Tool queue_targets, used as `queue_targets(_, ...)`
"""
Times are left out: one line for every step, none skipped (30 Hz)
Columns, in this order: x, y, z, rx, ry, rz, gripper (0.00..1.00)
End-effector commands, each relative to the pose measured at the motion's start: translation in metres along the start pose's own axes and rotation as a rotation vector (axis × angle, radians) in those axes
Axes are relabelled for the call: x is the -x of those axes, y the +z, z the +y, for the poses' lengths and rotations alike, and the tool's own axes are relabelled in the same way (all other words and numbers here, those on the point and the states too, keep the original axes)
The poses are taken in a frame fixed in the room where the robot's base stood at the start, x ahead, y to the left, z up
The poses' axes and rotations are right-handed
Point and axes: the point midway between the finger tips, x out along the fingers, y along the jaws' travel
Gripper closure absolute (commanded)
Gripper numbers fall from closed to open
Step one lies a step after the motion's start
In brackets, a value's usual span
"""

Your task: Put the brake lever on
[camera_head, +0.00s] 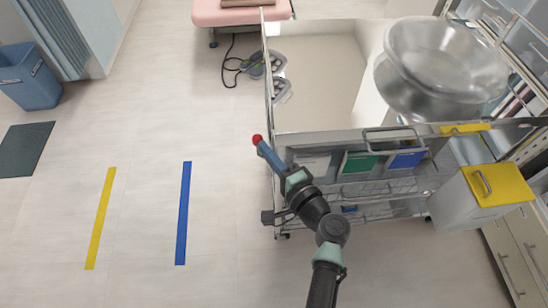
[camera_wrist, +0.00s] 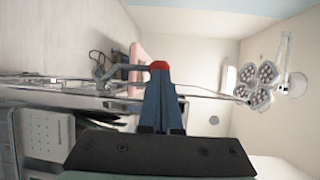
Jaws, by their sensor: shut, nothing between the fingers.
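My gripper (camera_head: 262,147) reaches up to the left end of a steel trolley (camera_head: 345,137), with its blue-grey fingers closed together. In the wrist view the fingers (camera_wrist: 160,88) point away with no gap showing. A red piece (camera_head: 257,139) shows at their tip, also in the wrist view (camera_wrist: 159,65). I cannot tell whether it belongs to the fingers or to a lever beyond. A bent grey bar (camera_wrist: 122,68) runs to the red piece from the left in the wrist view; I cannot tell whether they touch. No brake lever can be made out for certain.
A large steel bowl (camera_head: 440,60) is on the right of the trolley. A white bin with a yellow lid (camera_head: 497,185) stands at right. Grey pedals (camera_head: 280,88) with a cable lie beyond the trolley's left side. Floor with yellow (camera_head: 100,218) and blue (camera_head: 183,213) strips is clear at left.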

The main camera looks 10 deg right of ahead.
Motion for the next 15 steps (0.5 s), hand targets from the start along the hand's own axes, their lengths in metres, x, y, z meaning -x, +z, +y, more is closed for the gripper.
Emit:
queue_targets(-0.001, 0.0, 0.0, 0.0, 0.0, 0.0, 1.0)
queue_targets(-0.001, 0.0, 0.0, 0.0, 0.0, 0.0, 1.0)
queue_targets(-0.001, 0.0, 0.0, 0.0, 0.0, 0.0, 1.0)
queue_targets(-0.001, 0.0, 0.0, 0.0, 0.0, 0.0, 1.0)
queue_targets(-0.001, 0.0, 0.0, 0.0, 0.0, 0.0, 1.0)
queue_targets(-0.001, 0.0, 0.0, 0.0, 0.0, 0.0, 1.0)
queue_targets(-0.001, 0.0, 0.0, 0.0, 0.0, 0.0, 1.0)
queue_targets(-0.001, 0.0, 0.0, 0.0, 0.0, 0.0, 1.0)
queue_targets(-0.001, 0.0, 0.0, 0.001, -0.001, 0.0, 1.0)
queue_targets(-0.002, -0.001, 0.0, 0.001, -0.001, 0.0, 1.0)
queue_targets(-0.003, -0.001, -0.001, 0.002, -0.001, -0.001, 1.0)
queue_targets(-0.006, -0.003, -0.002, 0.003, -0.002, -0.001, 1.0)
queue_targets(-0.009, -0.004, -0.002, 0.004, -0.003, -0.002, 1.0)
queue_targets(-0.011, -0.006, -0.003, 0.004, -0.003, -0.002, 1.0)
queue_targets(-0.015, -0.008, -0.005, 0.004, -0.004, -0.001, 1.0)
